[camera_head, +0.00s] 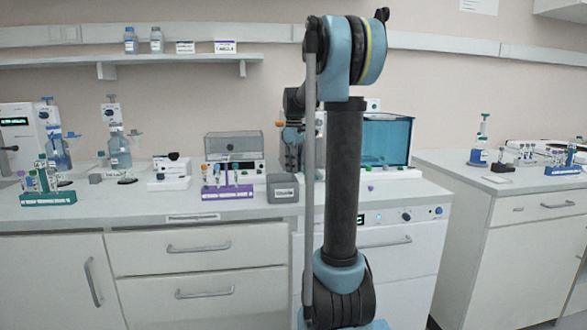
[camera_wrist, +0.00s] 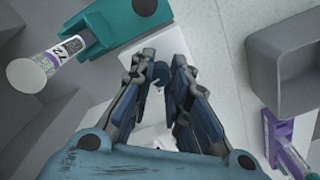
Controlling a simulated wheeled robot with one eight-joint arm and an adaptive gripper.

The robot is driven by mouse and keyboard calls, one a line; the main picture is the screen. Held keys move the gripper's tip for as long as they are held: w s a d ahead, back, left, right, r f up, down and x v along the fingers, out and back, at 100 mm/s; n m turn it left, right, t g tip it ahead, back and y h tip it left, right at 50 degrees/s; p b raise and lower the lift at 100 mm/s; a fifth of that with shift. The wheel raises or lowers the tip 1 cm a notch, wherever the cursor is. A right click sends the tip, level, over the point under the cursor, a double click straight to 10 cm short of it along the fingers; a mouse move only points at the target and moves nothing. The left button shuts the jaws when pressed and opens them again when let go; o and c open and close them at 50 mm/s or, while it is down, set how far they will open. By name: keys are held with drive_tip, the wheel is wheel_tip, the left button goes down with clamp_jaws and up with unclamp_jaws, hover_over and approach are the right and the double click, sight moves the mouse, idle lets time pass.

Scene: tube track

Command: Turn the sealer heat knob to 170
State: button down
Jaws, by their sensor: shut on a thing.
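My gripper (camera_wrist: 163,68) points down over a small white unit (camera_wrist: 147,47) in the wrist view. Its two dark fingers come together around a small dark blue knob (camera_wrist: 160,73), and they look shut on it. The fingers cover most of the knob, and I cannot read any heat scale or number there. In the head view my arm stands in front of this spot, so the gripper's tips and the knob are hidden.
A grey open box (camera_wrist: 252,62) and a purple rack (camera_wrist: 272,132) lie on the right in the wrist view. A teal holder (camera_wrist: 118,28) with a labelled tube (camera_wrist: 45,67) is at upper left. The bench (camera_head: 120,205) carries several instruments.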

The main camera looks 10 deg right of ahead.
drive_tip(key=shift+w+m, duration=0.15)
drive_tip(key=shift+m, duration=0.35)
drive_tip(key=shift+r, duration=0.1)
drive_tip(key=c, duration=1.5)
unclamp_jaws()
wheel_tip(320, 180, up, 12)
drive_tip(key=shift+f, duration=0.1)
